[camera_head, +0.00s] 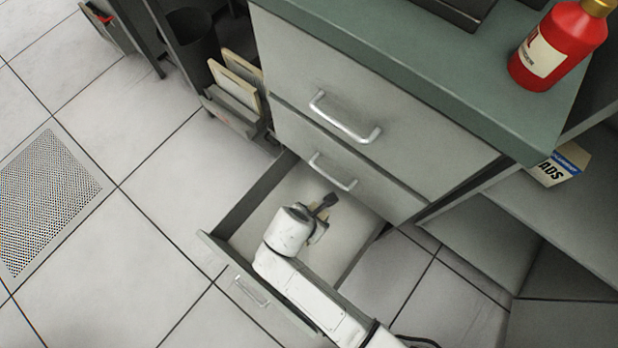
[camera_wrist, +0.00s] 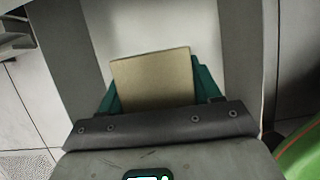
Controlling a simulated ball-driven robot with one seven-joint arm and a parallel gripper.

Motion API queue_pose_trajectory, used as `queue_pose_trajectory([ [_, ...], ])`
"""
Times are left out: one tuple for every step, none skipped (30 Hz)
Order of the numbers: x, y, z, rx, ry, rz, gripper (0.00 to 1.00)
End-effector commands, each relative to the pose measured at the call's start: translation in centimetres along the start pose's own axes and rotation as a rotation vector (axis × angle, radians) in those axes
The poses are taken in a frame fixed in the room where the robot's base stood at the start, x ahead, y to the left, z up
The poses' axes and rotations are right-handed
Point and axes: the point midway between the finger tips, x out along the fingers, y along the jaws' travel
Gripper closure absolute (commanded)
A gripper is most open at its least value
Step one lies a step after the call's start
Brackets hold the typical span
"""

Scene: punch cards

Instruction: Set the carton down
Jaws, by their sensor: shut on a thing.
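A plain tan carton (camera_wrist: 152,72) is held between the teal fingers of my gripper (camera_wrist: 155,92) in the wrist view. Its lower part is hidden by the gripper body. In the head view my gripper (camera_head: 319,212) is over the open bottom drawer (camera_head: 262,203), with a small tan part of the carton showing beside the dark finger. The pale drawer floor lies behind the carton in the wrist view (camera_wrist: 150,25). I cannot tell whether the carton touches the drawer floor.
Two shut drawers with bar handles (camera_head: 345,118) are above the open one. A red bottle (camera_head: 560,45) stands on the green counter (camera_head: 400,62). A lettered box (camera_head: 560,165) sits on the shelf at the right. Tan boards (camera_head: 235,78) stand at the left.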

Motion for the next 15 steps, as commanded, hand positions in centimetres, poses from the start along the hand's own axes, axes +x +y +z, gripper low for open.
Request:
queue_pose_trajectory([
  [2.1,0.0,-0.9,0.000,0.000,0.000,0.72],
  [2.7,0.0,-1.1,0.000,0.000,0.000,0.72],
  [3.5,0.0,-1.4,0.000,0.000,0.001,0.72],
  [4.1,0.0,-1.7,0.000,0.000,0.001,0.72],
  [4.6,-0.1,-1.9,0.000,0.000,0.001,0.72],
  [5.4,-0.1,-2.2,0.000,0.000,0.001,0.72],
  [5.9,-0.1,-2.4,0.000,0.000,0.001,0.72],
  [6.4,-0.1,-2.6,0.000,0.000,0.001,0.72],
  [7.0,-0.1,-2.9,0.000,0.000,0.001,0.72],
  [7.5,-0.1,-3.1,0.000,0.000,0.001,0.72],
  [7.8,-0.1,-3.2,0.000,0.000,0.001,0.72],
  [8.3,-0.1,-3.4,0.000,0.000,0.001,0.72],
  [8.6,-0.1,-3.5,0.000,0.000,0.001,0.72],
  [8.8,-0.1,-3.6,0.000,0.000,0.001,0.72],
  [9.1,-0.1,-3.8,0.000,0.000,0.001,0.72],
])
